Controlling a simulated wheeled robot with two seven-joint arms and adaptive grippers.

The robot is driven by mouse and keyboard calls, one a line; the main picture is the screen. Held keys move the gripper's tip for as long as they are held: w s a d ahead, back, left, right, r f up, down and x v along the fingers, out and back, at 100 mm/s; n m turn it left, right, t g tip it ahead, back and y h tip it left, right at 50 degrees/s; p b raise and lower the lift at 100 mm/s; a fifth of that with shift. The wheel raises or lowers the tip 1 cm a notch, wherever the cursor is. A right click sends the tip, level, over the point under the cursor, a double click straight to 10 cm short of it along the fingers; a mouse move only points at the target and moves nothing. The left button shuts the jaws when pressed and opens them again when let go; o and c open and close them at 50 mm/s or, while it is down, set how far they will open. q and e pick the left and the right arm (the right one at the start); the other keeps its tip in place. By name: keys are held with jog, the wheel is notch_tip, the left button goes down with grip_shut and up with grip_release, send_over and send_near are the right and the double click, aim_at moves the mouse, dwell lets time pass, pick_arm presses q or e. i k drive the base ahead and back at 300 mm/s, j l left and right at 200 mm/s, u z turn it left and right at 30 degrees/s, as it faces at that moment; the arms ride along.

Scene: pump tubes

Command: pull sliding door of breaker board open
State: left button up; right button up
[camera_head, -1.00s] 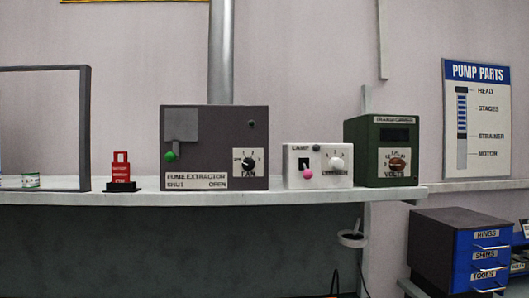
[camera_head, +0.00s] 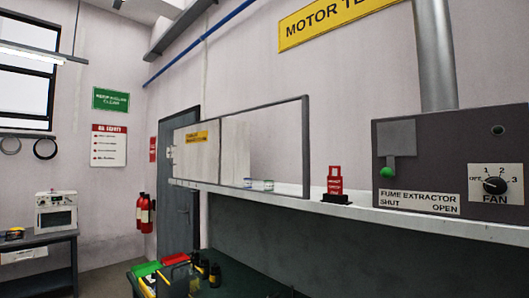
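A wide grey-framed board or cabinet (camera_head: 306,140) stands on the long shelf in the middle of the head view, seen at a steep angle. Its left part is covered by pale panels (camera_head: 232,150), with a yellow label (camera_head: 197,137) whose text is too small to read. Its right part looks open or see-through, with the wall showing behind. I cannot tell for sure that this is the breaker board, or which panel slides. Neither of my grippers is in view.
The shelf (camera_head: 390,221) carries small tins (camera_head: 257,185), a red lockout block (camera_head: 335,185) and the fume extractor (camera_head: 450,160). Below left stands a dark table (camera_head: 235,283) with coloured bins and bottles. Fire extinguishers (camera_head: 146,215) and a grey door (camera_head: 182,220) are behind.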

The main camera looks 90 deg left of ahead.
aim_at(196, 147)
jog(key=u, duration=3.45)
